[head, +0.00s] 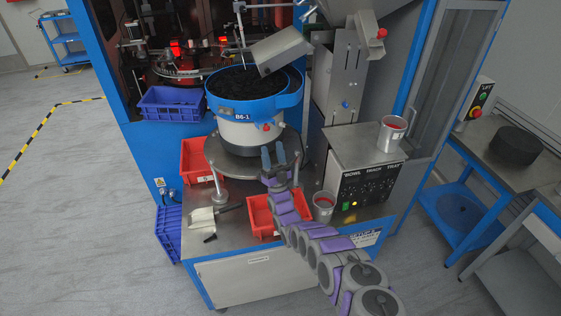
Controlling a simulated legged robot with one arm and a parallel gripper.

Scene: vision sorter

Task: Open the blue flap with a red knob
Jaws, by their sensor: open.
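A round bowl feeder with a blue rim (240,104) and a white body stands on a round metal plate in the middle of the head view. A small red knob (267,127) sits on its front right side, just under the blue band. The blue flap's outline cannot be told apart from the blue band at this size. My gripper (273,148) is open, its two fingers pointing up, in front of the bowl and a little below the red knob in the picture. Nothing shows between the fingers. Whether the fingers touch the bowl cannot be told.
Red bins (198,160) and (263,214) stand left and below my gripper. A metal control box (340,150) with a cup (392,133) on top is at the right. Another cup (324,206) stands before it. A grey chute (282,50) hangs over the bowl.

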